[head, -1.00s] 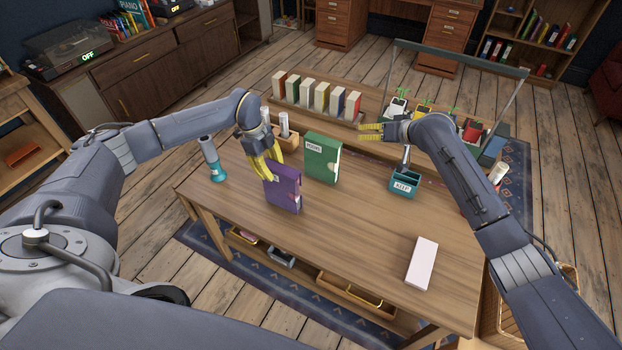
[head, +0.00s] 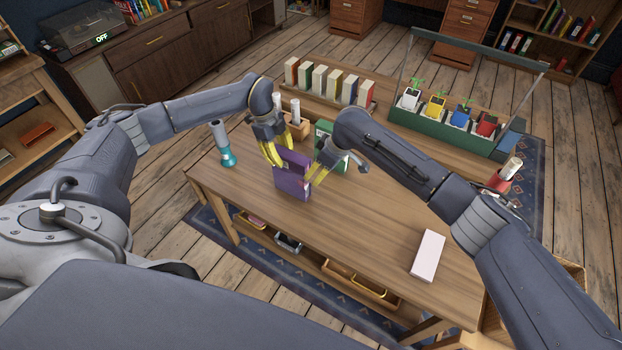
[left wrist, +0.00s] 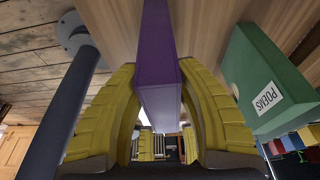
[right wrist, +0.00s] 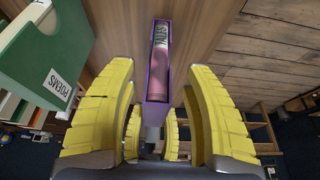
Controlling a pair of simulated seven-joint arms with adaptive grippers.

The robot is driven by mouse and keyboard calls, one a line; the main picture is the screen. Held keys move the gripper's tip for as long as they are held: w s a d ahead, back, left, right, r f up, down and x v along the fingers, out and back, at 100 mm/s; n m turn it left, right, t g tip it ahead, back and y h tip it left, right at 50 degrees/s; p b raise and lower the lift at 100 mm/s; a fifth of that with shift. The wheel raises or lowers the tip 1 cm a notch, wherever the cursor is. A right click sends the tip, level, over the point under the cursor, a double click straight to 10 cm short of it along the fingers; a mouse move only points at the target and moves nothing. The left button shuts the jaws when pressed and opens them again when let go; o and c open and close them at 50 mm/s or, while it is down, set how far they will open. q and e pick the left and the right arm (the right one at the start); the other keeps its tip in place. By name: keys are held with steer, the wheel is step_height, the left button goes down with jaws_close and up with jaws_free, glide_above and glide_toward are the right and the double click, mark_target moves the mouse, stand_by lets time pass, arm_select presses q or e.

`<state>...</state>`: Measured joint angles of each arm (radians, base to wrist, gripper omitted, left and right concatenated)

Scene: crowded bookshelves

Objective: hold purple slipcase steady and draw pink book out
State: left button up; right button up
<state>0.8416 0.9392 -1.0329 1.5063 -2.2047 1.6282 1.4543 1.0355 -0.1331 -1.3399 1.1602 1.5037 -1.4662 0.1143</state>
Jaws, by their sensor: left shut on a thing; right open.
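The purple slipcase (head: 291,178) stands upright near the left part of the table; it also shows in the left wrist view (left wrist: 158,70). My left gripper (head: 272,158) is shut on its closed side from above left. The pink book (right wrist: 158,62) sits inside the slipcase, its spine showing at the open side in the right wrist view, with lettering on it. My right gripper (head: 314,180) is open, facing that open side, its fingers on either side of the slipcase's line in the right wrist view.
A green "POEMS" slipcase (left wrist: 265,80) stands close behind, partly hidden by my right arm in the head view. A pale box (head: 427,255) lies at the front right. A teal-based cylinder (head: 222,145) stands at the left edge. The front middle of the table is clear.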

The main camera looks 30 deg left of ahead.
mark_target(308, 183)
steer(key=x, duration=1)
steer(key=shift+a, duration=0.1)
jaws_close()
stand_by(0.4)
